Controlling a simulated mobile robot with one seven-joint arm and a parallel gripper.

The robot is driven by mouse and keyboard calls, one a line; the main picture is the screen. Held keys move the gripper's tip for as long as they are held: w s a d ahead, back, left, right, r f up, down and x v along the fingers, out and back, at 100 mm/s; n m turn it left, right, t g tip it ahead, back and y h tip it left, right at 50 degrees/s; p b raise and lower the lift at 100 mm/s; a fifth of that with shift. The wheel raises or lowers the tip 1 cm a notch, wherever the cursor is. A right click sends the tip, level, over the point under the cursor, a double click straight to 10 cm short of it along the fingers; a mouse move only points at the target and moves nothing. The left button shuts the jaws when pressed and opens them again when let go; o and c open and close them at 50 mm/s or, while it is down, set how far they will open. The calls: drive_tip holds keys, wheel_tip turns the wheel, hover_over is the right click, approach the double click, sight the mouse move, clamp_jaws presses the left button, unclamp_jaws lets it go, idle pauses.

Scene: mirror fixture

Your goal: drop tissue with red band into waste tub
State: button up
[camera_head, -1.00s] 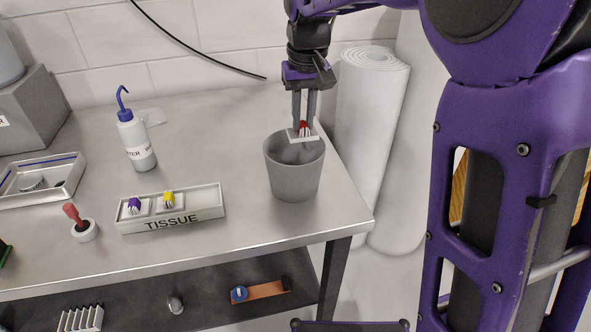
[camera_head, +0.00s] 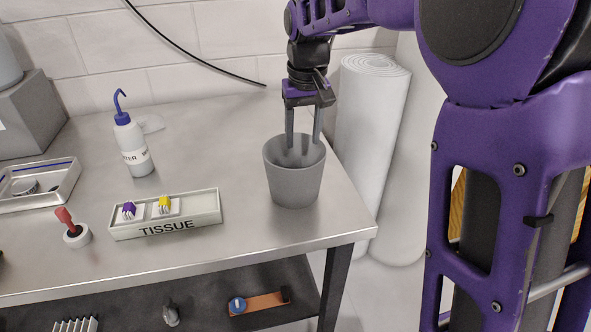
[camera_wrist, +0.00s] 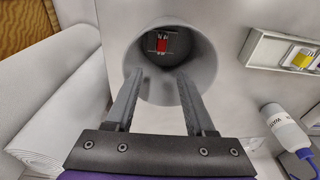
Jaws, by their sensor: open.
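The waste tub (camera_head: 294,185) is a grey round tub near the right end of the steel table. My gripper (camera_head: 303,143) is open and empty, its fingers pointing down at the tub's mouth. In the wrist view, the tissue with the red band (camera_wrist: 162,44) lies inside the tub, below and apart from the open fingers (camera_wrist: 158,75). The tub wall hides this tissue in the head view. The tissue tray (camera_head: 205,214) holds a tissue with a purple band (camera_head: 129,210) and one with a yellow band (camera_head: 165,205).
A wash bottle (camera_head: 133,150) stands behind the tissue tray. A red-handled stamp (camera_head: 70,226) is at the left front, and a metal tray (camera_head: 62,189) is farther left. White rolls (camera_head: 365,130) stand right of the table. The table between tub and bottle is clear.

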drive_tip(key=shift+r, duration=0.1)
wheel_tip(320, 180, up, 17)
drive_tip(key=s+p, duration=0.2)
drive_tip(key=p, duration=0.1)
drive_tip(key=shift+d+p, duration=0.3)
drive_tip(key=shift+p, duration=0.05)
